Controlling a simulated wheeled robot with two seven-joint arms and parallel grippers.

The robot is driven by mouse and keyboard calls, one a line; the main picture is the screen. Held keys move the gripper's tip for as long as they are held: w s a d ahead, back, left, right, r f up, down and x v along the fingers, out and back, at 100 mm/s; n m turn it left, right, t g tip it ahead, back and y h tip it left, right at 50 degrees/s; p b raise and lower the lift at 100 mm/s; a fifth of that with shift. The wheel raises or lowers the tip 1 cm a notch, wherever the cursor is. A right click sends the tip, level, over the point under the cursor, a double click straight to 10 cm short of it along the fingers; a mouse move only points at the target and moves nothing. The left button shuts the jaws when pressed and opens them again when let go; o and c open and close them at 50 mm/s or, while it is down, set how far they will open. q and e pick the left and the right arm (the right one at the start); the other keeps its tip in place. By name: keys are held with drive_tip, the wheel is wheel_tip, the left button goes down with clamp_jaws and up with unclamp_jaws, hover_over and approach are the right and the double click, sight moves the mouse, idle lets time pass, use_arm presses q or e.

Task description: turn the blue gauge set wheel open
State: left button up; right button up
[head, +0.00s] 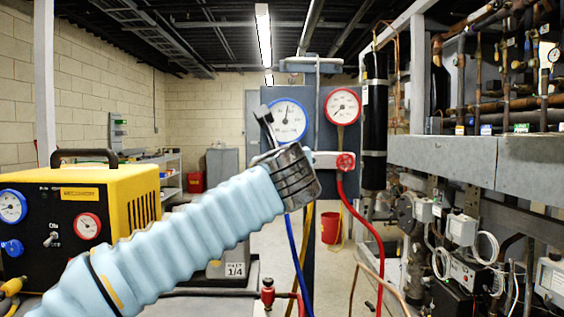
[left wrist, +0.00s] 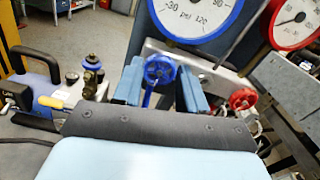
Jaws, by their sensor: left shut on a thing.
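The blue gauge set wheel (left wrist: 160,70) shows in the left wrist view below the blue-rimmed gauge (left wrist: 195,14). My left gripper (left wrist: 161,82) has one finger on each side of the wheel and is shut on it. In the head view my left arm reaches in from the lower left, and its gripper (head: 288,174) covers the blue wheel below the blue gauge (head: 288,120). The red wheel (head: 345,162) sits to the right, under the red gauge (head: 342,106). My right gripper is in neither view.
A blue hose (head: 299,262) and a red hose (head: 372,235) hang below the gauge set. A yellow machine (head: 125,190) stands at the left. Pipework and a grey duct (head: 445,154) fill the right. A red bucket (head: 330,228) stands on the floor behind.

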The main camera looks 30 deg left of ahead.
use_arm(q)
drive_tip(key=shift+f+n+b, duration=0.2)
drive_tip(key=shift+n+b, duration=2.2)
drive_tip(key=shift+n, duration=5.95)
drive_tip(key=shift+f+n+b, duration=0.2)
drive_tip(key=shift+n+b, duration=2.15)
drive_tip(key=shift+n, duration=6)
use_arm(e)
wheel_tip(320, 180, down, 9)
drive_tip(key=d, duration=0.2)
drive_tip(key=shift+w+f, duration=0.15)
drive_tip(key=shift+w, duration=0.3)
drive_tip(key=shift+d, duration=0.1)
